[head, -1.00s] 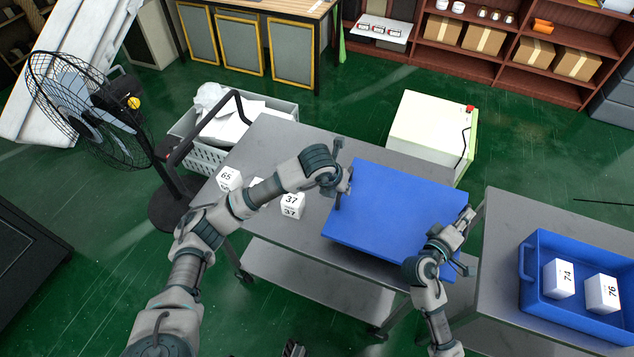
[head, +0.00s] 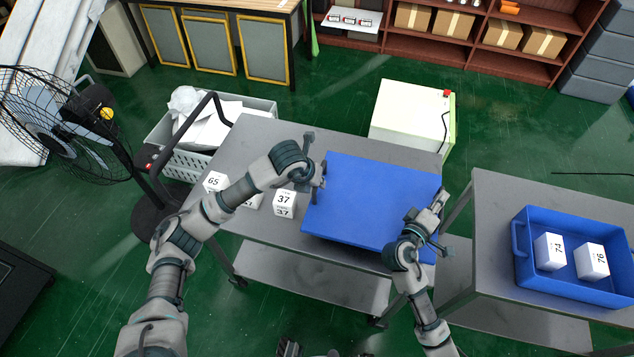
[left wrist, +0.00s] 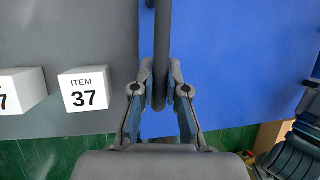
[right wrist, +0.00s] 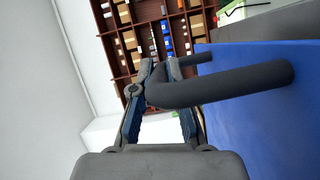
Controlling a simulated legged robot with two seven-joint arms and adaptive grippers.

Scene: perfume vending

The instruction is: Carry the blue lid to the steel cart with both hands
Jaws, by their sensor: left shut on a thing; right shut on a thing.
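The blue lid (head: 370,200) is a flat square panel with a dark handle (left wrist: 162,40) at its left side and another (right wrist: 235,85) at its right. It is over the right part of the steel cart (head: 245,150), roughly level; I cannot tell if it touches the top. My left gripper (head: 319,175) is shut on the left handle, also in the left wrist view (left wrist: 161,80). My right gripper (head: 437,203) is shut on the right handle, also in the right wrist view (right wrist: 160,72). The lid also shows in both wrist views (left wrist: 240,60) (right wrist: 255,120).
White boxes, including item 37 (head: 284,203) and 65 (head: 215,182), stand on the cart left of the lid. A blue bin (head: 525,275) with two white boxes is on a steel table (head: 490,195) at right. A fan (head: 50,130) stands left. A white cabinet (head: 410,115) is behind.

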